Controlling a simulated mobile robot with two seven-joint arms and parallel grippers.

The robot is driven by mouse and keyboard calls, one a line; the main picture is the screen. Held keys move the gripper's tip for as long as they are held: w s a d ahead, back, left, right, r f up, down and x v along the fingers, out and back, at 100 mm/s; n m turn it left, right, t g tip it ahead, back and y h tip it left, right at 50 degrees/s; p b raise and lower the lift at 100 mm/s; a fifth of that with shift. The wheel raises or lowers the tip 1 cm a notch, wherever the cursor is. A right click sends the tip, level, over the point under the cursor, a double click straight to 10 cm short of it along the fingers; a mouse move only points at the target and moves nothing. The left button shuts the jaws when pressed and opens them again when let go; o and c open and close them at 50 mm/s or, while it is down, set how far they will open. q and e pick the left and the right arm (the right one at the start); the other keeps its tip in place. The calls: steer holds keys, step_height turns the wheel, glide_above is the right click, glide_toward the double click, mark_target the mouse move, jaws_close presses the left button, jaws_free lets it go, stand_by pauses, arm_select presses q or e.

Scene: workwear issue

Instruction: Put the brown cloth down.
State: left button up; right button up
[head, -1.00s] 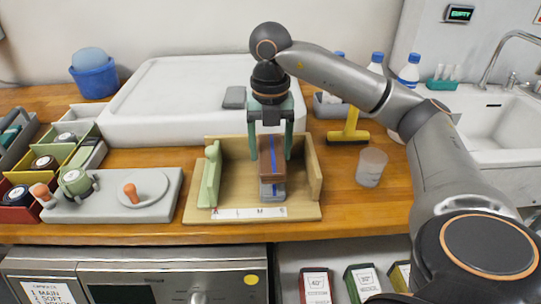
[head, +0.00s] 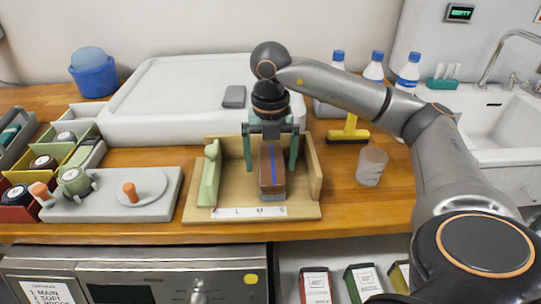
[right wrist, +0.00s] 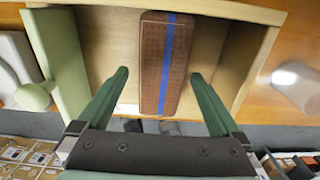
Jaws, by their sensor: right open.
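The brown cloth (head: 272,172) is a folded block with a blue stripe. It lies in the wooden tray (head: 305,208), right of the middle, on top of something grey (head: 272,197) that shows only as a thin edge. My right gripper (head: 270,166) is open, with one green finger on each side of the cloth's far part. In the right wrist view the cloth (right wrist: 160,65) lies between the spread fingers (right wrist: 160,77), with a gap on both sides. My left gripper is out of view.
The tray has a green wall (head: 209,180) at left and a strip of size letters (head: 248,213) in front. A grey plate (head: 110,205) with orange knobs lies left. A white box (head: 150,105) stands behind.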

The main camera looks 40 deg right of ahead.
mark_target(270, 163)
steer(key=shift+r, duration=0.2)
step_height(270, 163, up, 7)
steer(key=shift+f+p, duration=0.1)
steer(key=shift+p, duration=0.8)
arm_select(q)
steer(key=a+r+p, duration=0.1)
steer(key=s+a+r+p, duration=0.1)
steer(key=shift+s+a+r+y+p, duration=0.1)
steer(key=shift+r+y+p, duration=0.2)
steer(key=shift+p, duration=0.05)
arm_select(e)
step_height(270, 163, up, 5)
steer(key=shift+r, duration=0.1)
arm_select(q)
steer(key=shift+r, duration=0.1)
